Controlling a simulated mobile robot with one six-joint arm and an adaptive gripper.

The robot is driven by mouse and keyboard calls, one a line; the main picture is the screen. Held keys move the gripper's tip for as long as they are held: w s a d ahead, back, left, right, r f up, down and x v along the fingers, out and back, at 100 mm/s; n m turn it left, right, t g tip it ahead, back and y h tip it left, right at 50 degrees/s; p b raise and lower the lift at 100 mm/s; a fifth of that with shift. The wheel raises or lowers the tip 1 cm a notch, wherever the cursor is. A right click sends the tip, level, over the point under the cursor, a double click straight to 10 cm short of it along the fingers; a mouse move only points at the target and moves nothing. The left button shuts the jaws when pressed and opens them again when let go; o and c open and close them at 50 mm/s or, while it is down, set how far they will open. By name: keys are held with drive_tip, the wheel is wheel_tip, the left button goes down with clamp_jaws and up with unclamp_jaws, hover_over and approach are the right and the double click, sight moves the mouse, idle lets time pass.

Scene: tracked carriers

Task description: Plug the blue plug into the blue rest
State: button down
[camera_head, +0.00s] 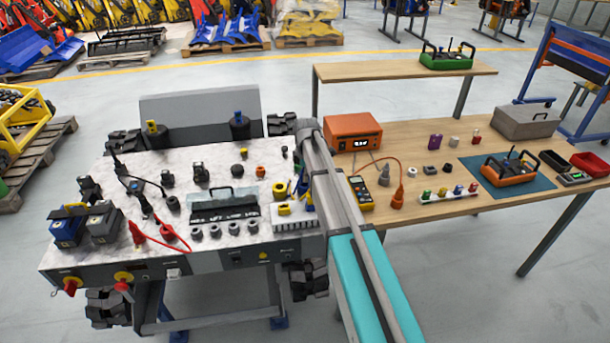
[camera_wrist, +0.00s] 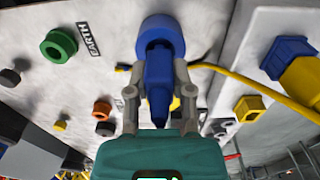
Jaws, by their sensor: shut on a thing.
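In the wrist view my gripper (camera_wrist: 157,82) is shut on the blue plug (camera_wrist: 158,72), with one grey finger on each side of it. The blue rest (camera_wrist: 172,25), a round blue collar, is directly beyond the plug's far end. The plug overlaps the collar's dark opening in this view; I cannot tell whether it is inside or just in front. In the head view my arm covers the gripper and most of this spot at the right end of the panel; only a small blue patch (camera_head: 309,201) shows beside the arm.
A green ring (camera_wrist: 59,46) by the EARTH label and an orange ring (camera_wrist: 102,109) are on the panel. A yellow cable (camera_wrist: 235,79) runs right from behind the plug. A blue-and-yellow connector (camera_wrist: 288,62) is at right. The wooden table (camera_head: 445,211) stands right of my arm.

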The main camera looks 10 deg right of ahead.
drive_tip(key=shift+f+b, duration=0.8)
drive_tip(key=shift+f, duration=0.05)
drive_tip(key=shift+c, duration=2.1)
unclamp_jaws()
drive_tip(key=shift+r, duration=0.1)
wheel_tip(320, 180, up, 10)
drive_tip(key=p, duration=1)
drive_tip(key=shift+r, duration=0.1)
drive_tip(key=s+d+m, duration=0.1)
drive_tip(key=s+m, duration=1.7)
drive_tip(key=s, duration=1.1)
